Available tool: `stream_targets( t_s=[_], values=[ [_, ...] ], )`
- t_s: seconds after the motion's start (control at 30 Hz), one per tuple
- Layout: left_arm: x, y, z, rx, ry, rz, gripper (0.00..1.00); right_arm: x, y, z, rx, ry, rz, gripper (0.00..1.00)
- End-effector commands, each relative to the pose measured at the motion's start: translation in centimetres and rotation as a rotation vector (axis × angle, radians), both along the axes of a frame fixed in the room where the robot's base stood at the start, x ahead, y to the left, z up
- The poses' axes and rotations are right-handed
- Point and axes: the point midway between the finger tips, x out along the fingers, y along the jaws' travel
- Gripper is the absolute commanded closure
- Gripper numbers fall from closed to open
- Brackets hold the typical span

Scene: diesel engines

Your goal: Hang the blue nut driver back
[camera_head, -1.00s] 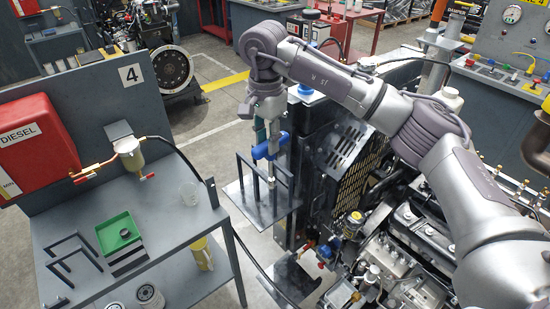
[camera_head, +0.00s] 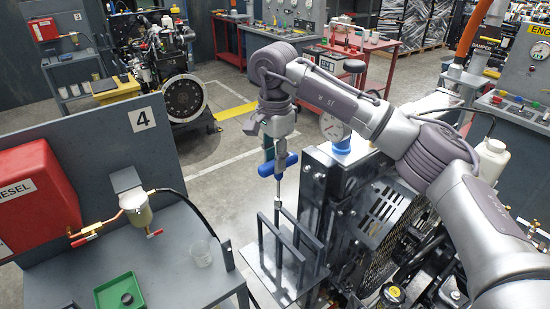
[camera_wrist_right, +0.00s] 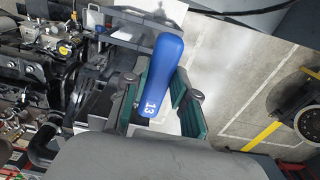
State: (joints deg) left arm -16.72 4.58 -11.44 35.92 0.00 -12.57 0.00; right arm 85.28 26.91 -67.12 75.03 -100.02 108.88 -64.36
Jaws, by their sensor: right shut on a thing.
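The blue nut driver (camera_head: 279,165) has a blue T-shaped handle and a thin metal shaft pointing down. My right gripper (camera_head: 273,153) is shut on its handle in the head view. The driver is upright above a small grey shelf with dark upright frames (camera_head: 305,246). The shaft runs down by the frames; I cannot tell whether it touches them. In the right wrist view the blue handle (camera_wrist_right: 162,77), marked 13, lies between the green finger pads of the gripper (camera_wrist_right: 158,92). My left gripper is not in view.
A diesel engine with a black radiator frame (camera_head: 350,205) stands close on the right. Open floor (camera_head: 215,155) lies behind.

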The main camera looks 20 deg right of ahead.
Motion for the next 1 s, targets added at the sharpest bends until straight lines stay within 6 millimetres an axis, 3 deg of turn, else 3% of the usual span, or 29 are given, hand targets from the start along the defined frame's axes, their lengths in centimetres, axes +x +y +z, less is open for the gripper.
stream_targets(
  t_s=[0.27, 0.6, 1.0],
  values=[
    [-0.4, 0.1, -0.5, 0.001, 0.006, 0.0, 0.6, 0.0, 0.0, -0.6, 0.0, 0.0, 0.0, 1.0],
    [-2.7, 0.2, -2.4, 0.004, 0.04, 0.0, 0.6, 0.0, 0.0, -3.4, 0.0, 0.0, -0.001, 1.0],
    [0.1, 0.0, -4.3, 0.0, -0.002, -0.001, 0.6, 0.0, 0.0, -7.0, 0.0, 0.0, -0.001, 1.0]
  ],
)
